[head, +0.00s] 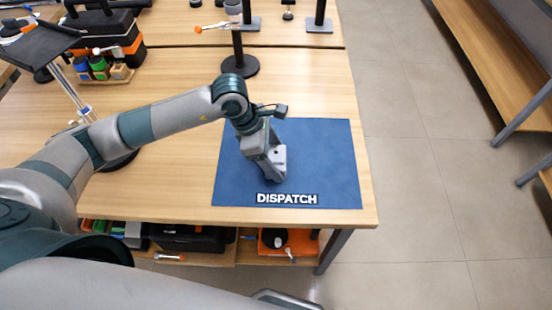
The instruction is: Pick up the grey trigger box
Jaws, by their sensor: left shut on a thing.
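My left gripper (267,168) reaches down over the blue mat marked DISPATCH (325,150). It is shut on a small light grey piece with a dark spot, which looks like the grey trigger box (279,155). The gripper's own grey body covers part of the box, so its full shape is hidden. I cannot tell whether the box touches the mat or is held just above it. My right gripper is not in view.
The wooden table (180,185) carries the mat near its right edge. A black stand (239,66) rises behind the mat. A dark toolbox (105,30) and colored containers (98,67) sit at the back left. A lower shelf holds a black case (185,238). The mat's right side is clear.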

